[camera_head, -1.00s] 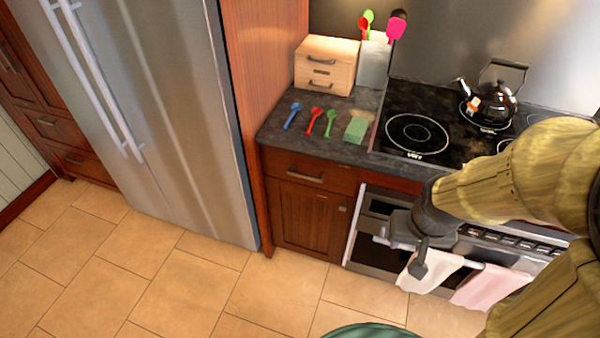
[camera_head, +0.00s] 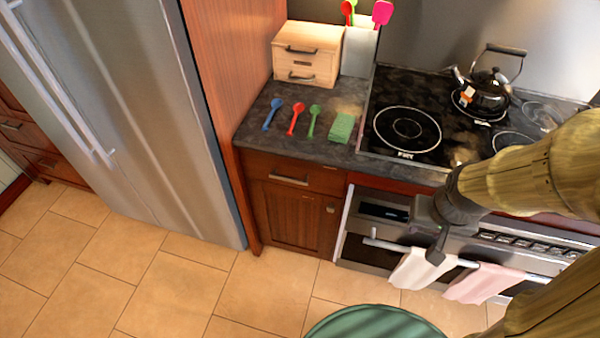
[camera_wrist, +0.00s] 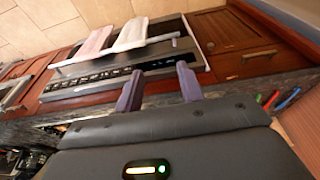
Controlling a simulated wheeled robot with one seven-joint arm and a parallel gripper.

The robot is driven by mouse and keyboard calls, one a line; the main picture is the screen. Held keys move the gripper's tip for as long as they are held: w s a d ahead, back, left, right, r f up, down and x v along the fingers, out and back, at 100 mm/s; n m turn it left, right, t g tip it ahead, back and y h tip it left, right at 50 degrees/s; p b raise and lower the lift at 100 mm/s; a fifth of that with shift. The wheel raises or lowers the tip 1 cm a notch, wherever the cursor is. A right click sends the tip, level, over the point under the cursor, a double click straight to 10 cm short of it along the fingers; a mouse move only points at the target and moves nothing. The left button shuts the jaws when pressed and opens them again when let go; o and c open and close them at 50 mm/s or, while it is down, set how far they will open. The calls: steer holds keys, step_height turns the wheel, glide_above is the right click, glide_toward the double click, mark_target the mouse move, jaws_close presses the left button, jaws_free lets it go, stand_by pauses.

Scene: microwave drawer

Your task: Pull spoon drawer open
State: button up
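The wooden drawer (camera_head: 262,169) sits shut under the counter, below the spoons, with a metal bar handle (camera_head: 289,180). The drawer also shows at the right of the wrist view (camera_wrist: 232,66), with its handle (camera_wrist: 258,55). Blue (camera_head: 272,114), red (camera_head: 296,118) and green (camera_head: 315,120) spoons lie on the counter above it. My gripper (camera_head: 436,252) is in front of the oven, to the right of the drawer and apart from its handle. In the wrist view its two fingers (camera_wrist: 158,82) are spread, with nothing held between them.
The oven (camera_head: 385,250) has a bar handle with white (camera_head: 420,269) and pink (camera_head: 484,283) towels near my gripper. A fridge (camera_head: 165,120) stands left of the cabinet. A kettle (camera_head: 487,92) is on the stove. Tiled floor (camera_head: 265,290) before the cabinet is clear.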

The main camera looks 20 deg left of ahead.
steer(key=shift+r, duration=0.1)
steer(key=w+a+f+m+t+y+b, duration=0.1)
steer(key=w+a+f+t+b, duration=0.1)
steer(key=w+a+f+b, duration=0.3)
steer(key=w+a+f+t+y+b, duration=0.1)
steer(key=w+a+f+t+b, duration=0.15)
steer(key=f+b, duration=0.45)
steer(key=w+a+f+m+t+y+b, duration=0.1)
steer(key=w+a+f+b, duration=0.3)
steer(key=f, duration=0.3)
steer(key=w+a+f+m+t+y+b, duration=0.2)
steer(key=a+f+m+t+y+b, duration=0.2)
steer(key=a+b, duration=1)
step_height(320, 180, down, 7)
steer(key=m+y+b, duration=0.2)
steer(key=m+y, duration=0.1)
steer(key=y, duration=0.2)
steer(key=shift+w+r+t+y, duration=0.2)
steer(key=shift+t+y, duration=0.15)
steer(key=shift+y, duration=0.05)
steer(key=shift+a, duration=0.1)
